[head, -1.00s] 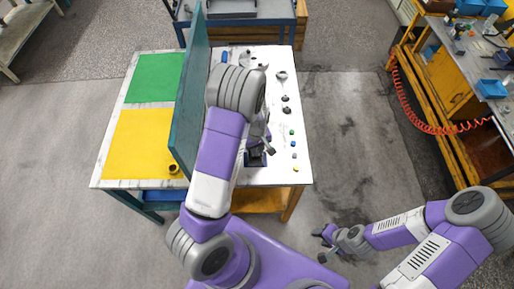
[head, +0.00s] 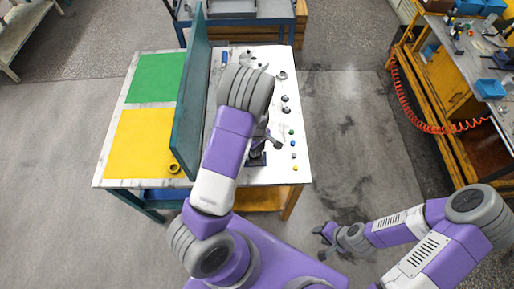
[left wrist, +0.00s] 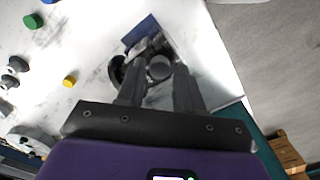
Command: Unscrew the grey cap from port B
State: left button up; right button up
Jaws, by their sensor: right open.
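The motor (left wrist: 148,36) is on the white tabletop, mostly hidden by my left arm in the head view. A dark base shows there (head: 256,158). In the left wrist view a round grey cap (left wrist: 159,68) on the motor lies between the fingertips of my left gripper (left wrist: 158,74). The fingers stand apart on both sides of it; whether they touch it is unclear. My left gripper also shows in the head view (head: 268,140), over the motor. Port markings cannot be read. My right gripper (head: 325,240) is open and empty, off the table at lower right.
A teal upright panel (head: 188,110) divides the table. Several small caps and fittings (head: 286,105) line the table's right side. A workbench (head: 450,80) stands at right.

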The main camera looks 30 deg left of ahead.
pick_arm(q)
jog(key=m+b, duration=0.1)
jog(key=m, duration=0.4)
jog(key=shift+f+m, duration=0.15)
jog(key=shift+m, duration=0.15)
jog(key=m+b, duration=0.1)
jog(key=m, duration=0.2)
jog(key=shift+m, duration=0.9)
